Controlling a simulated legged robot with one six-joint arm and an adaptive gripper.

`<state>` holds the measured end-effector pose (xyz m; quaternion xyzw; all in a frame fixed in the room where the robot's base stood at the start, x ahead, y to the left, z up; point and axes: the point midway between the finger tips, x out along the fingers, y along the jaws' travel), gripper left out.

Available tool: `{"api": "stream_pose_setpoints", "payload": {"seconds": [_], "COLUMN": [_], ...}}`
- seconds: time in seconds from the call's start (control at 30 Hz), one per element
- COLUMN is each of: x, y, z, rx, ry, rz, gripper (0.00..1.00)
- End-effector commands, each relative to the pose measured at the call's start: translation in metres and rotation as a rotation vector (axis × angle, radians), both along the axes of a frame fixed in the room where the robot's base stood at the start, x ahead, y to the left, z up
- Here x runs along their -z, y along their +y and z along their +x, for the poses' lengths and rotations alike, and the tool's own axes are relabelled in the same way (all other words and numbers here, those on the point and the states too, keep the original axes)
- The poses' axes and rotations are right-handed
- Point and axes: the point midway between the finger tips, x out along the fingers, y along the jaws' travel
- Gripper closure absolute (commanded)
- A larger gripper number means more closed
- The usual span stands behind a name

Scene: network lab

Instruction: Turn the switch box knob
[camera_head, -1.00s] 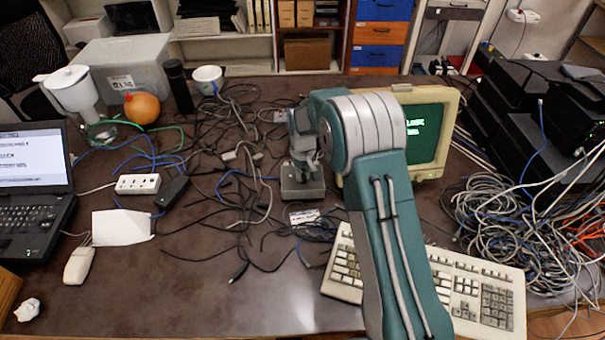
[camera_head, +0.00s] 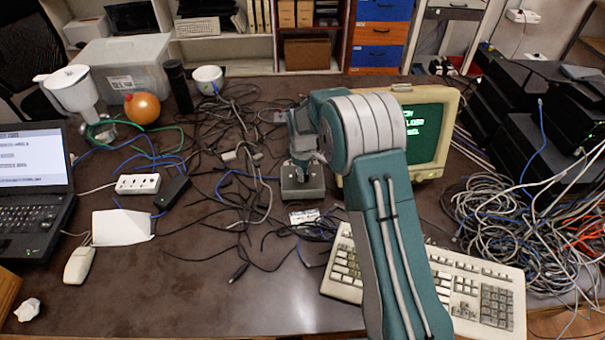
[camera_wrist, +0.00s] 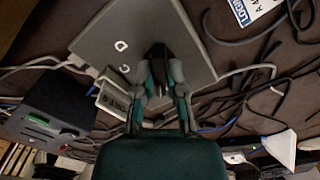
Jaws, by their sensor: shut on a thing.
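The switch box (camera_head: 303,188) is a small grey box on the desk, in front of the monitor's left side. In the wrist view its grey top face (camera_wrist: 118,32) shows printed letters, and a dark knob (camera_wrist: 157,54) stands up from it. My gripper (camera_wrist: 161,82) is over the box with its fingers closed around the knob. In the head view my gripper (camera_head: 300,172) points down onto the box, and my arm hides part of the area. Which position the knob points to is hard to tell.
A monitor (camera_head: 431,130) stands right of the box and a keyboard (camera_head: 480,290) lies in front. Loose black cables (camera_head: 215,205) crowd the desk to the left. A cable pile (camera_head: 510,230) lies at right. The front middle of the desk is clear.

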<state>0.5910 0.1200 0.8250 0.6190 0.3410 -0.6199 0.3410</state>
Motion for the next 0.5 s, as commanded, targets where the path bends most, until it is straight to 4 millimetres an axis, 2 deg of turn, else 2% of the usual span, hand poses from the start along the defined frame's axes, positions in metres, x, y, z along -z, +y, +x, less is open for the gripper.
{"api": "stream_pose_setpoints", "payload": {"seconds": [0.5], "x": [0.0014], "y": [-0.0002], "z": [0.0005], "rx": [-0.107], "ry": [-0.001], "rz": [0.0], "gripper": [1.0]}}
